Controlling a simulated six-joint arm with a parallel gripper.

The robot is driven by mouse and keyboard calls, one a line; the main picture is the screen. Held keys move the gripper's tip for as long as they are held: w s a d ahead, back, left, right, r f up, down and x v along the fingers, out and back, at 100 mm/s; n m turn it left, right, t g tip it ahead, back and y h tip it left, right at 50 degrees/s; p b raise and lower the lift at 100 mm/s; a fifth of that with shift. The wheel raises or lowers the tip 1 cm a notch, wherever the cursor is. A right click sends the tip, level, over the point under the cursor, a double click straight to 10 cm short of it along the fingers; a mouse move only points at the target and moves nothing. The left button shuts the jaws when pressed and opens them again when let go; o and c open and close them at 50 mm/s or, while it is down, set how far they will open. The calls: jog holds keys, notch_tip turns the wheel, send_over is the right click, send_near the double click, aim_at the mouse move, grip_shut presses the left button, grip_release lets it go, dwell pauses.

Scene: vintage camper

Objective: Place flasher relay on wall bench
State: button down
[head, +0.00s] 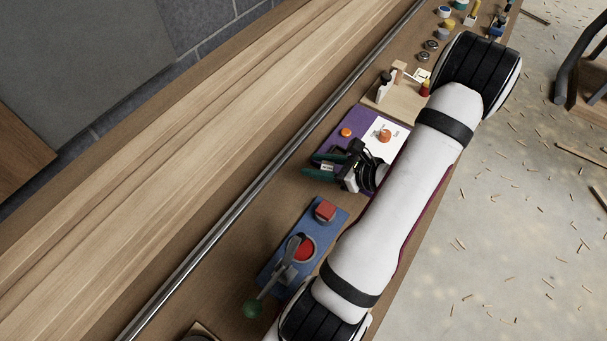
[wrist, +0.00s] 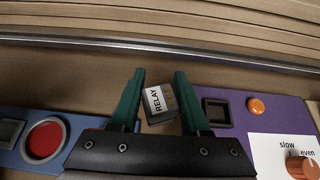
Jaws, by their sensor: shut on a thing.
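The flasher relay (wrist: 157,101), a small dark block with a white "RELAY" label, sits tilted between the green fingers of my gripper (wrist: 160,78) in the wrist view. My gripper is shut on it. The wall bench (head: 190,145) appears to be the long pale wooden surface beyond the rail, along the wall. The part of it in view is bare.
The metal rail (head: 258,190) runs between worktop and bench. The purple panel (wrist: 232,80) holds a dark square frame (wrist: 216,112), an orange button (wrist: 257,105) and an orange knob (wrist: 301,167). The blue panel (head: 336,222) has red buttons and a green-knobbed lever (head: 253,309).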

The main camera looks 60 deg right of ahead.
send_over(301, 180)
notch_tip(301, 180, down, 3)
jog(key=shift+r, duration=0.1)
notch_tip(301, 180, down, 3)
jog(key=shift+f, duration=0.35)
jog(key=shift+c, duration=1.8)
grip_release()
jog(key=shift+f, duration=0.1)
